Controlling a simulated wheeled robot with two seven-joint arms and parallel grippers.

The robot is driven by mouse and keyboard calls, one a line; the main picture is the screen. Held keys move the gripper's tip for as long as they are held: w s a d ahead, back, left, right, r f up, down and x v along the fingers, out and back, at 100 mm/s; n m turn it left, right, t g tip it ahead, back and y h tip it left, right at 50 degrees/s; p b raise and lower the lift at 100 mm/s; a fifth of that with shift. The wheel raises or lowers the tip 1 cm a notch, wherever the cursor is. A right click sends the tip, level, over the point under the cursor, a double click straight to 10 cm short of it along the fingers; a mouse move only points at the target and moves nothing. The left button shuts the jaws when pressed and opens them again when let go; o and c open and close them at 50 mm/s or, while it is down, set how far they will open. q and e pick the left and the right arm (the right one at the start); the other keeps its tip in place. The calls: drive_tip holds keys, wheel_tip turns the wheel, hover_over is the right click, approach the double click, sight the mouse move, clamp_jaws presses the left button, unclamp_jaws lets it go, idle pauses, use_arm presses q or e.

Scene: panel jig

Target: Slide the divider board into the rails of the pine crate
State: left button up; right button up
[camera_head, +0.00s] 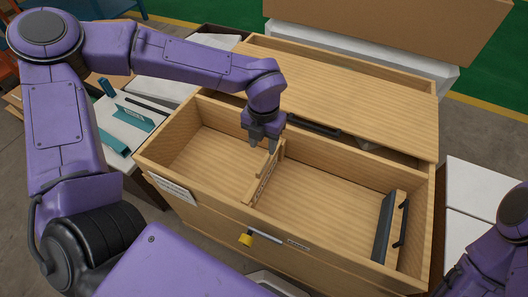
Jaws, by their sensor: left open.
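The pine crate (350,254) stands open in front of me. A pale wooden board (265,176), which looks like the divider board, stands across its middle from back to front, with dark marks on its face. Upright wooden strips beside its ends look like the rails; I cannot tell how deep the board sits in them. My left gripper (263,146) points down, open, over the back end of this board. I cannot tell whether its fingers touch the board. My right arm shows at the lower right, but its gripper is out of view.
A wooden piece with a black handle (404,224) and a dark grey face (382,228) sits near the crate's right end. A large pine panel (345,95) lies behind the crate. The crate's left part is clear.

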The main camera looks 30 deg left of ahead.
use_arm(q)
wheel_tip(320, 180, up, 2)
drive_tip(key=shift+r, duration=0.1)
drive_tip(key=shift+r, duration=0.1)
idle(0.8)
